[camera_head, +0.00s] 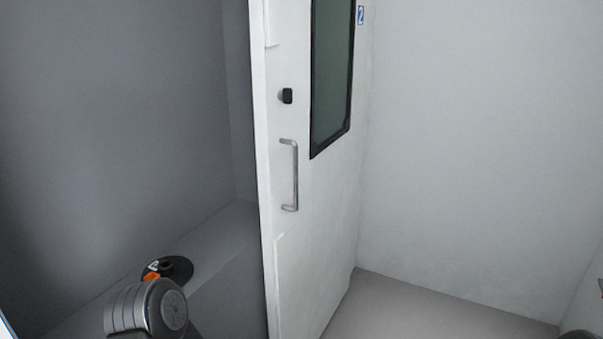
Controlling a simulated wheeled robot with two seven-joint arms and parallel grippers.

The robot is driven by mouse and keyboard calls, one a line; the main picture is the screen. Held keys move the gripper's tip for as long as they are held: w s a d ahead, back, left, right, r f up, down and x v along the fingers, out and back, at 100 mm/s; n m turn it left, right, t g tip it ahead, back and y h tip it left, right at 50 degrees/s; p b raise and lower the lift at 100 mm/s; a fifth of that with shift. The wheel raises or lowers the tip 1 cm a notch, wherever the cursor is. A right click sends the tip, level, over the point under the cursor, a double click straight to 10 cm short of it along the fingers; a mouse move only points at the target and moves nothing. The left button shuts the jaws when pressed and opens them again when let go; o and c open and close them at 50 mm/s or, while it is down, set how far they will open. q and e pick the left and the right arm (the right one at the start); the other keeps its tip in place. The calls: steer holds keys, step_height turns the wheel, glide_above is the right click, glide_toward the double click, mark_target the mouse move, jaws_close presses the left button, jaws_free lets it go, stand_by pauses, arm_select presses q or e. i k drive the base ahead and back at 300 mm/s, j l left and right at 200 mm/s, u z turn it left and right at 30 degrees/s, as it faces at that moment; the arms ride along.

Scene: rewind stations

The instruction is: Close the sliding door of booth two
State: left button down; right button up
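The white sliding door (318,215) with a blue label marked 2 (360,14) stands in the middle of the head view. It has a tall dark-framed window (331,70), a small black knob (286,96) and a vertical metal pull handle (292,175). Left of the door's edge is an opening that shows the grey booth inside, so the door stands open. My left arm shows only as a rounded grey link at the bottom left, apart from the handle in the picture. Neither gripper can be seen.
A grey ledge (222,240) runs inside the opening. A black round thing with an orange part (168,268) shows at the ledge, partly behind my arm. A plain white wall (480,140) and clear grey floor (420,312) lie right of the door.

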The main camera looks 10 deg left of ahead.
mark_target(308, 149)
steer(key=u, duration=0.4)
steer(key=i+l+u, duration=0.35)
steer(key=l, duration=0.3)
steer(key=i+l+u, duration=0.2)
steer(key=l, duration=0.2)
steer(key=i+l+u, duration=0.15)
steer(key=l, duration=0.2)
steer(key=i+l, duration=0.15)
steer(key=l, duration=0.25)
steer(key=i+l, duration=0.1)
steer(key=l, duration=0.3)
steer(key=i+l, duration=0.15)
steer(key=l, duration=0.25)
steer(key=i+l+u, duration=0.1)
steer(key=l, duration=0.3)
steer(key=i+l, duration=0.15)
steer(key=l, duration=0.25)
steer(key=i+l, duration=0.1)
steer(key=l, duration=0.3)
